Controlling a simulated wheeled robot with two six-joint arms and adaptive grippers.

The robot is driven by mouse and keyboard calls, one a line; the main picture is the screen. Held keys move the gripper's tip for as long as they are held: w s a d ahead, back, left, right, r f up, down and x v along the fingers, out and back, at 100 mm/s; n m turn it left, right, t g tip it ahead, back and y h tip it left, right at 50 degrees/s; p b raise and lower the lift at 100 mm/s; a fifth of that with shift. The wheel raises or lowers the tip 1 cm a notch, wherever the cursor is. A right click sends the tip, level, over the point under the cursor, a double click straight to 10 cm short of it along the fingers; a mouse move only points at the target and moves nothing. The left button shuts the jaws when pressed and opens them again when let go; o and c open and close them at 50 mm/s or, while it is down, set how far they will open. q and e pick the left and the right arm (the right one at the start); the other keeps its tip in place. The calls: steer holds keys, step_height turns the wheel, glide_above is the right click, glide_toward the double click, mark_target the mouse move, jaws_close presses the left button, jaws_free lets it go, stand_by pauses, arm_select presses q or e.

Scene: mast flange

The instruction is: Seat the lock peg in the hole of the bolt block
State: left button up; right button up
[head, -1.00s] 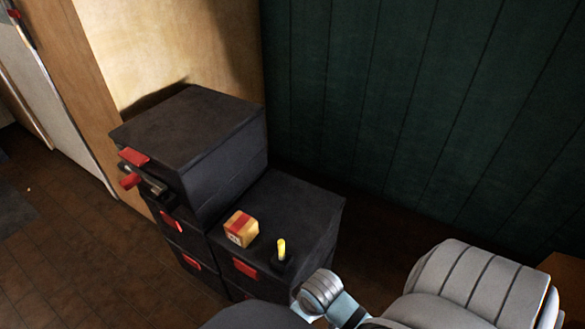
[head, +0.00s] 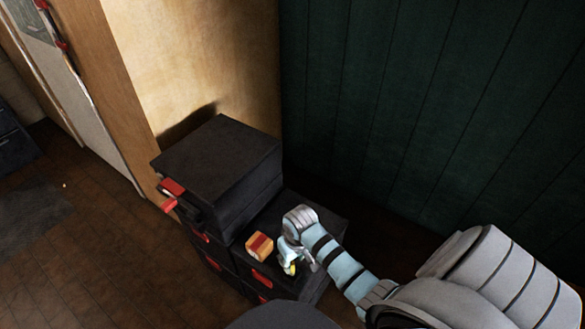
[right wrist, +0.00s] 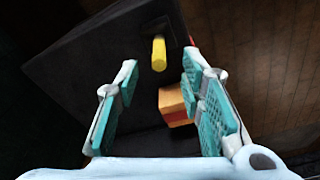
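A yellow peg (head: 291,269), likely the lock peg, stands at the front of the lower black cabinet top. In the right wrist view the peg (right wrist: 158,54) stands upright from a dark base, just beyond and between my fingertips. My right gripper (right wrist: 159,66) is open and empty, its teal pads on either side of the peg's line, apart from it. In the head view my right gripper (head: 293,263) hides much of the peg. Red and dark fittings (head: 172,187) on the upper cabinet's left face may be the bolt block; its hole cannot be made out. My left gripper is not in view.
An orange box with a red band (head: 259,248) sits left of the peg, close to my right gripper; it also shows in the right wrist view (right wrist: 172,102). The taller black cabinet (head: 225,155) rises behind. Red handles (head: 261,279) stick out in front. A green wall (head: 400,110) stands behind.

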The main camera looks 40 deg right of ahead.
mark_target(292, 263)
steer(key=f, duration=0.1)
steer(key=f+b, duration=0.1)
steer(key=f, duration=0.1)
steer(key=f+b, duration=0.1)
steer(key=shift+w+d+f, duration=0.1)
steer(key=shift+w+f, duration=0.15)
steer(key=shift+w, duration=0.05)
steer(key=shift+r, duration=0.1)
jaws_close()
